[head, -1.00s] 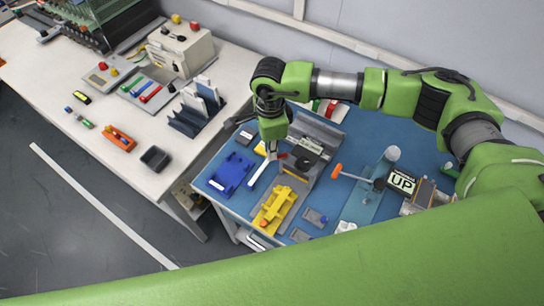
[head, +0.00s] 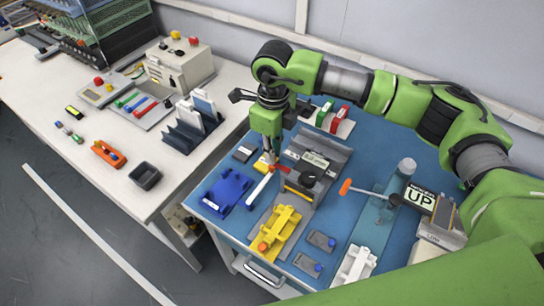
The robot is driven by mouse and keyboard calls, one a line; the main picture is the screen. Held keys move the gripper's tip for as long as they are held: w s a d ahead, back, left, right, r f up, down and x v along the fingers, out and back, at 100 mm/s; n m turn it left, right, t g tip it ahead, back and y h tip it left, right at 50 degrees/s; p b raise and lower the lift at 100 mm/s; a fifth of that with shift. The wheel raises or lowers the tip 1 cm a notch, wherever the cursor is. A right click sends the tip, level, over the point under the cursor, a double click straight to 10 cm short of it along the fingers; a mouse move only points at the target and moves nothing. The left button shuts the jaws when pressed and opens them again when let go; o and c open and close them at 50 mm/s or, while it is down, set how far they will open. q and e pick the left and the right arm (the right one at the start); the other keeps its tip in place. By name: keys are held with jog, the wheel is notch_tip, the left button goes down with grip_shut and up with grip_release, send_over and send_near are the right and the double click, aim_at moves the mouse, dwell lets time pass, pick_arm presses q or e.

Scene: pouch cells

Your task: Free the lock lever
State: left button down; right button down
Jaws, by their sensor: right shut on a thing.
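My right gripper (head: 272,161) points down over the left side of a grey fixture (head: 325,160) on the blue table. It appears shut on the upper end of a slim white bar (head: 260,188), which slants down to the left. A small red lever-like part (head: 282,168) shows right beside the fingertips; whether they touch it is too small to tell. The fixture carries a black knob (head: 308,180) and a pale label. My left gripper is out of view.
A blue holder (head: 226,192) and a yellow holder (head: 279,228) lie left and in front of the fixture. A white bench (head: 75,140) stands left.

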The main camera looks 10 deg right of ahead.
jog(key=shift+w+d+r+m, duration=0.1)
jog(key=shift+w+r+m, duration=0.1)
jog(key=shift+m, duration=0.1)
jog(key=c, duration=2)
grip_release()
jog(key=shift+c, duration=0.2)
jog(key=shift+f, duration=0.1)
notch_tip(320, 180, up, 12)
